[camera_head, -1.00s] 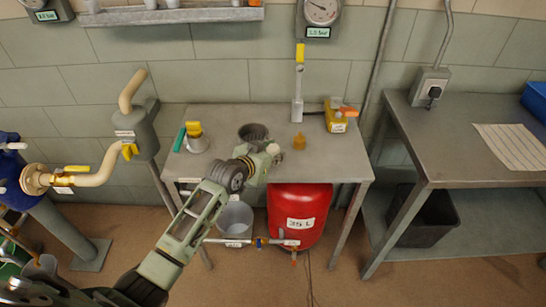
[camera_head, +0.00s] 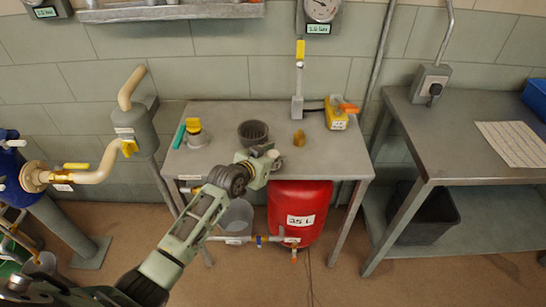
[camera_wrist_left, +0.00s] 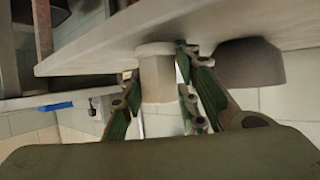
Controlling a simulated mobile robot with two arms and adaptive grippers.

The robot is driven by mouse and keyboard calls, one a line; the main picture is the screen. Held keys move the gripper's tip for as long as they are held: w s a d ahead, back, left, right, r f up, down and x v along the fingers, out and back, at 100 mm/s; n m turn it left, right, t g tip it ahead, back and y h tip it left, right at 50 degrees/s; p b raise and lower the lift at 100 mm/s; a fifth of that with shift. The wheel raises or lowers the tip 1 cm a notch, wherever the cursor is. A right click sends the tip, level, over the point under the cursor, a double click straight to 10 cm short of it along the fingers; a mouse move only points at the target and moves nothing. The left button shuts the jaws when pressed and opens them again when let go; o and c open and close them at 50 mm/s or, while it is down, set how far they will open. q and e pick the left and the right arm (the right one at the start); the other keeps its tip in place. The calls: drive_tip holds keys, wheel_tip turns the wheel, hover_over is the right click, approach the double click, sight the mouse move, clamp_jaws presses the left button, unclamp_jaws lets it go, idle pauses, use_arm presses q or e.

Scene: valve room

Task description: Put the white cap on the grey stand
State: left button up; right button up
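The white cap (camera_head: 273,154) is at the tip of my left gripper (camera_head: 266,160), over the front part of the metal table. In the left wrist view the pale cap (camera_wrist_left: 158,78) sits between the two green fingers of the left gripper (camera_wrist_left: 160,100), which appear closed on its sides. I cannot tell whether it touches the tabletop. A dark grey, round, open-topped piece (camera_head: 253,132) stands just behind the gripper. A lighter grey piece (camera_head: 197,140) with a yellow top stands at the left. I cannot tell for sure which is the grey stand. My right gripper is not in view.
The metal table (camera_head: 225,170) also holds a teal stick (camera_head: 179,136), a small brass piece (camera_head: 299,138) and a yellow box (camera_head: 337,118). A red tank (camera_head: 297,205) is below. A bench (camera_head: 455,145) stands at the right. The table's right front is clear.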

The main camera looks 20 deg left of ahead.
use_arm(q)
drive_tip(key=shift+o, duration=1.4)
drive_tip(key=shift+r, duration=0.25)
drive_tip(key=v, duration=1.2)
drive_tip(key=shift+r, duration=0.4)
